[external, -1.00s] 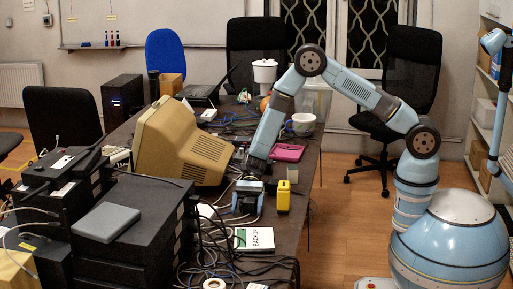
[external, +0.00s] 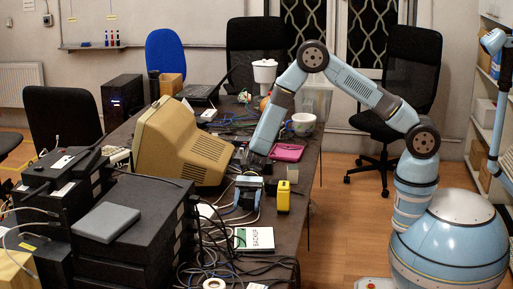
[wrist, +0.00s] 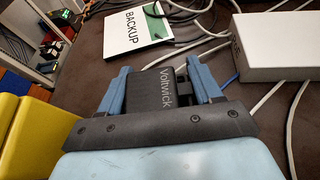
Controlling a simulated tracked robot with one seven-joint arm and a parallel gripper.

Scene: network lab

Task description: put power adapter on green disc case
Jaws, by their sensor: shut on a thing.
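The power adapter (wrist: 152,94) is a black block marked "Voltwick" in the wrist view. My gripper (wrist: 158,76) is shut on it, with one blue finger on each side. In the external view my gripper (external: 249,189) is over the dark table, and the adapter is hard to make out there. The green disc case (external: 254,240) lies flat on the table, nearer the camera than my gripper. It has a white cover marked "BACKUP" and a green part. It also shows in the wrist view (wrist: 136,30), beyond the fingertips and apart from the adapter.
A yellow object (external: 283,196) stands just right of my gripper, and it is close at the left in the wrist view (wrist: 42,140). A white box (wrist: 268,47) and loose cables lie near the case. A beige monitor (external: 185,143) stands to the left.

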